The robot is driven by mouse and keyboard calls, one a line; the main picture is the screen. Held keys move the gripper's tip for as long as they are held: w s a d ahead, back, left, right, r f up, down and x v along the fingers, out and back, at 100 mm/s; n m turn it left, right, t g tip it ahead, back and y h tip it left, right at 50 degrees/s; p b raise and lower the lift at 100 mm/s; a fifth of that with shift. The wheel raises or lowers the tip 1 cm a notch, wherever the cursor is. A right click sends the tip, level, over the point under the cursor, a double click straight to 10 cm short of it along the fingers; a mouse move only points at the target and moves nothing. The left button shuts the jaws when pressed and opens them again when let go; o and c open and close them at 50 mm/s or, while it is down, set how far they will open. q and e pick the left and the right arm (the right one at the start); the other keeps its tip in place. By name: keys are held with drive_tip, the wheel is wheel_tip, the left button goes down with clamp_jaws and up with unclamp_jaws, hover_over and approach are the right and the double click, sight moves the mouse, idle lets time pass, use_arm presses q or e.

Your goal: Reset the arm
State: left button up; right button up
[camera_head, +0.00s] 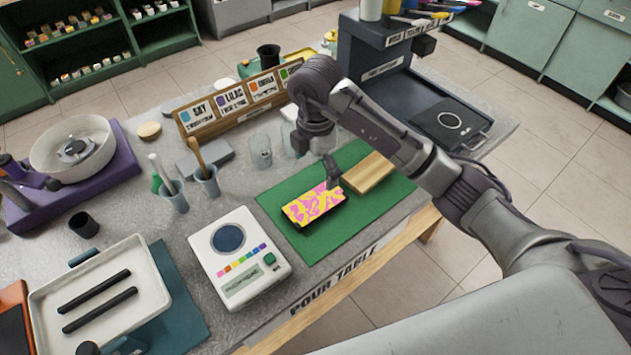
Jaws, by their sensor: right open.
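My right arm comes in from the right edge and bends down over the green mat (312,250). My right gripper (331,184) points down at the pink and yellow patterned block (313,208), its dark fingers over the block's right end. The gripper is open. I cannot tell whether the fingers touch the block. The arm hides part of the table behind it. I do not see my left gripper.
A wooden block (369,174) lies on the mat, right of the patterned one. A white scale (238,258), cups with sticks (207,182), clear glasses (261,152) and a wooden card rack (238,100) stand nearby. A dark stand (390,75) is behind the arm.

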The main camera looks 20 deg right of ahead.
drive_tip(key=shift+r, duration=0.4)
